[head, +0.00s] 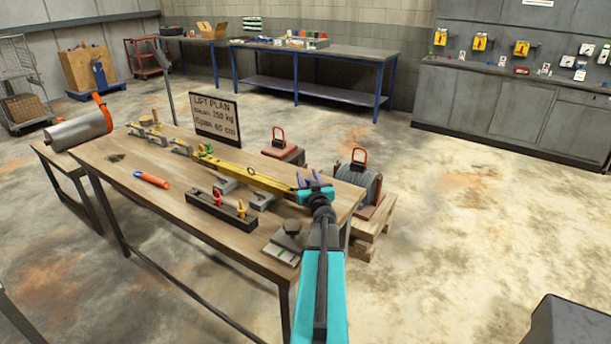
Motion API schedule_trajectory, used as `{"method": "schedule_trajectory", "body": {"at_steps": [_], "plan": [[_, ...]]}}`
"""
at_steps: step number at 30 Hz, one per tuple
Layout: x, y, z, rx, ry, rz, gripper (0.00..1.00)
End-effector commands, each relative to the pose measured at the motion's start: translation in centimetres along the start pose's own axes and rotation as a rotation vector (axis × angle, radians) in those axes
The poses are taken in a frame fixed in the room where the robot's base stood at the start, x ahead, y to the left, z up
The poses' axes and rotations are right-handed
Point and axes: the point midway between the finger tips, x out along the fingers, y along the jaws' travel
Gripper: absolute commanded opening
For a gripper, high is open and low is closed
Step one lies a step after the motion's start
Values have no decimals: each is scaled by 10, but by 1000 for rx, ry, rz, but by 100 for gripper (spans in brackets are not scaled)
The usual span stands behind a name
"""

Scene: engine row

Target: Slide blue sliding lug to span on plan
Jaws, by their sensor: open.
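A long yellow beam (255,176) lies lengthwise on supports on the wooden table. I cannot make out a blue sliding lug; my gripper covers that end of the beam.
An orange-handled tool (152,180) lies on the table's front left. A dark block (221,207) with red and yellow pins is in front of the beam. A grey cylinder (78,130) is at the left. A cable reel (359,183) on a pallet stands behind the table's right end.

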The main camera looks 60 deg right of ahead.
Motion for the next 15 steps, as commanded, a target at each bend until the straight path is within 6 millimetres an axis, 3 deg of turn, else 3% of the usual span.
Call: {"method": "schedule_trajectory", "body": {"at_steps": [6,15], "plan": [[13,0,0,1,0,0,40],[16,0,0,0,0,0,40]]}}
